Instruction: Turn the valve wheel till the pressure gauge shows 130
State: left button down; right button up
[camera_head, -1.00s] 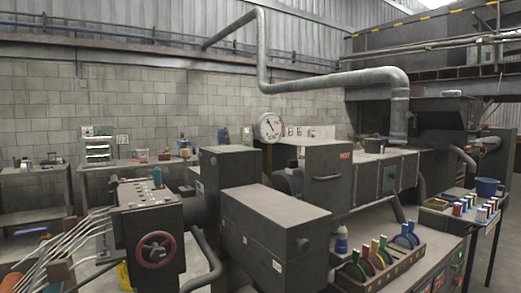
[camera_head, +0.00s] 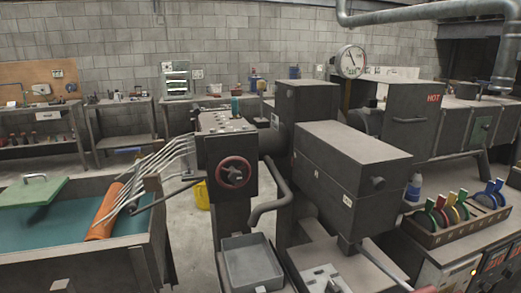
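The valve wheel (camera_head: 233,172) is a red ring on the front of a dark grey machine block, left of the picture's middle. The pressure gauge (camera_head: 351,61) is a round white dial on a post behind the machine. Its dark needle shows, but the figures are too small to read. Neither of my grippers is in view, and nothing touches the wheel.
A grey bin (camera_head: 250,262) stands below the wheel. At left is a trough (camera_head: 75,262) with an orange roller (camera_head: 105,211) and several pale tubes running to the machine. A rack of coloured levers (camera_head: 448,232) stands at right. Floor shows between trough and machine.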

aim_at(236, 176)
jog(key=k, duration=1.2)
jog(key=z, duration=0.75)
jog(key=i, duration=0.5)
jog(key=z, duration=0.65)
jog(key=i, duration=1.05)
jog(key=u, duration=1)
jog(key=i, duration=0.65)
jog(key=u, duration=0.6)
